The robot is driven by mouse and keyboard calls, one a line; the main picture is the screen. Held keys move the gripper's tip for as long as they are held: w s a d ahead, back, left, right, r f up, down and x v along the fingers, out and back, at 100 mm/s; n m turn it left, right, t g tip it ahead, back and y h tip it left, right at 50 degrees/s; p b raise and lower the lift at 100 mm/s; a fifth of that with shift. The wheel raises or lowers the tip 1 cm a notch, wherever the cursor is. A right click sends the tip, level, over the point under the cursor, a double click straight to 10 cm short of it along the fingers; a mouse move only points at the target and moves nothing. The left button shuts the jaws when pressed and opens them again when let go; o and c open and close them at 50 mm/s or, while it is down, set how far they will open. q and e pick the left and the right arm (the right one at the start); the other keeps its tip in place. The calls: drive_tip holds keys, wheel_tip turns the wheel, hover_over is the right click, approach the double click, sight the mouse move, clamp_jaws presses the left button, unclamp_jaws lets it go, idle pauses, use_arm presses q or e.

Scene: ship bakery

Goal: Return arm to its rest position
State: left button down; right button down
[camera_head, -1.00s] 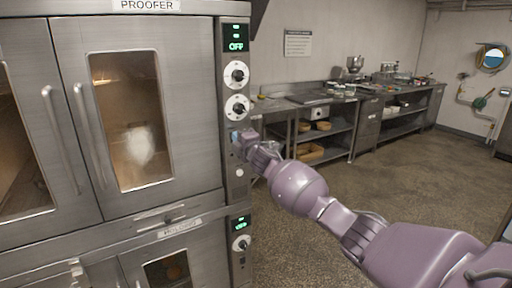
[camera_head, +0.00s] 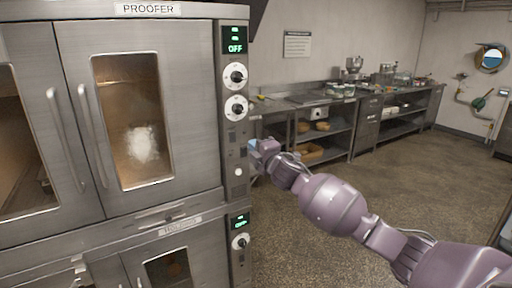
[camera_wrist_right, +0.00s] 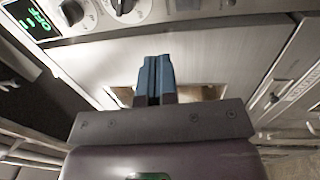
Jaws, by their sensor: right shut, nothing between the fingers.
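My right arm (camera_head: 330,203) is purple and reaches in from the lower right of the head view toward the proofer's control panel. My right gripper (camera_head: 254,144) is beside the panel's right side, below the lower dial. In the right wrist view its blue fingers (camera_wrist_right: 154,80) are together with nothing between them. My left gripper is not in view.
The steel proofer (camera_head: 60,130) fills the left, doors shut, its upper display (camera_head: 235,40) reading OFF. A second unit with a lit display (camera_head: 240,221) is below. A steel counter (camera_head: 330,105) runs along the back wall. The floor (camera_head: 400,175) at the right is open.

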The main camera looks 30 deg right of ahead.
drive_tip(key=shift+s, duration=0.2)
idle(0.6)
drive_tip(key=s+a+f+m+g+y, duration=0.1)
drive_tip(key=s+a+f+m, duration=0.45)
drive_tip(key=f, duration=0.25)
drive_tip(key=s+a+f+m+g+y, duration=0.1)
drive_tip(key=s+a+f+m+g, duration=0.1)
drive_tip(key=s+a+f+m, duration=0.4)
drive_tip(key=s+f+m+g+h, duration=0.1)
drive_tip(key=s+f+m+g, duration=0.1)
drive_tip(key=s+f, duration=0.9)
drive_tip(key=s+f+m+g+h, duration=0.1)
drive_tip(key=s+f+m+g, duration=0.1)
drive_tip(key=s+f, duration=0.9)
drive_tip(key=s+m, duration=0.1)
drive_tip(key=s, duration=0.4)
drive_tip(key=shift+s+f+g, duration=0.3)
drive_tip(key=shift+s+f, duration=0.05)
